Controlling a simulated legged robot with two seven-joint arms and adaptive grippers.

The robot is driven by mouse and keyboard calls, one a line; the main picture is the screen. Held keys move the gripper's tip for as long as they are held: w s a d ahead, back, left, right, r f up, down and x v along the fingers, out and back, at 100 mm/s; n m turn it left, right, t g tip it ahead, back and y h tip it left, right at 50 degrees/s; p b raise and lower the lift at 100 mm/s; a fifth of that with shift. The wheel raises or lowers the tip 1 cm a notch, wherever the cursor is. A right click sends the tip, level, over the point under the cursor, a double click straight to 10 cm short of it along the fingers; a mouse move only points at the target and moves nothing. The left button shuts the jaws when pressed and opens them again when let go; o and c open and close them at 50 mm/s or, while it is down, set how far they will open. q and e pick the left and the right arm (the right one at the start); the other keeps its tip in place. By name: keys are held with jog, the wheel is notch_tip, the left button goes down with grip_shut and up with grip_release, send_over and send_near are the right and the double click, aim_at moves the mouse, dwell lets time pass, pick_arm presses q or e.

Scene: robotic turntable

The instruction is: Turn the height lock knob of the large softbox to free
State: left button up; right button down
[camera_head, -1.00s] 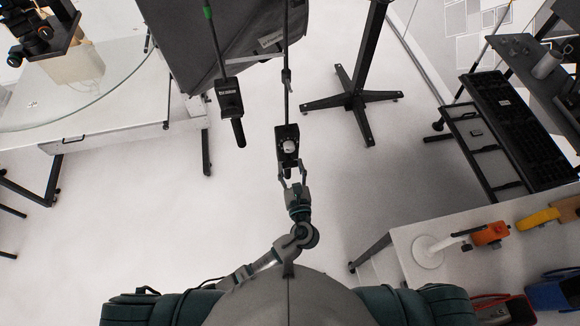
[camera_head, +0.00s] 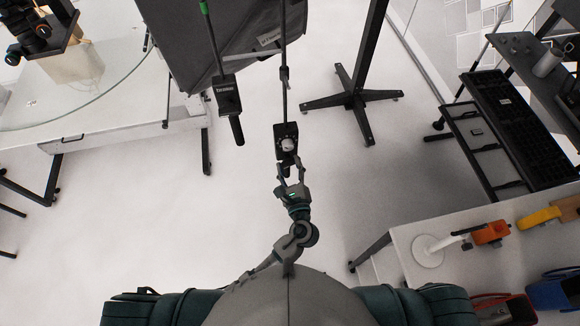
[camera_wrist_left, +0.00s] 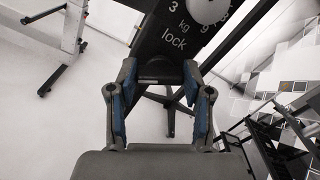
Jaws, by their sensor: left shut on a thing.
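The large grey softbox (camera_head: 225,40) hangs at the top of the head view. A thin pole runs down to a black box (camera_head: 279,131) with a pale round knob (camera_head: 287,144) on its face. In the wrist view the box (camera_wrist_left: 155,45) shows the words "kg" and "lock", and the knob (camera_wrist_left: 208,9) is cut by the top edge. My left gripper (camera_head: 289,166) is shut on the dark handle at the box's lower end, below the knob. The wrist view shows its fingers (camera_wrist_left: 160,80) either side of that end. My right gripper is not in view.
A second black box (camera_head: 227,95) with a handle hangs on a rod just left. A black stand base (camera_head: 352,100) is on the floor behind right. A glass-topped table (camera_head: 110,100) is at left; a white table (camera_head: 460,262) with tools is at right.

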pick_arm(q)
jog(key=n+b, duration=0.2)
jog(key=n, duration=0.3)
jog(key=shift+f+n, duration=0.15)
jog(key=shift+n, duration=0.15)
jog(key=n+b, duration=0.4)
jog(key=n, duration=0.2)
jog(key=shift+a, duration=0.1)
jog(key=shift+n+b, duration=0.3)
jog(key=shift+n, duration=0.1)
jog(key=o, duration=1.2)
jog(key=shift+w, duration=0.1)
jog(key=shift+c, duration=0.2)
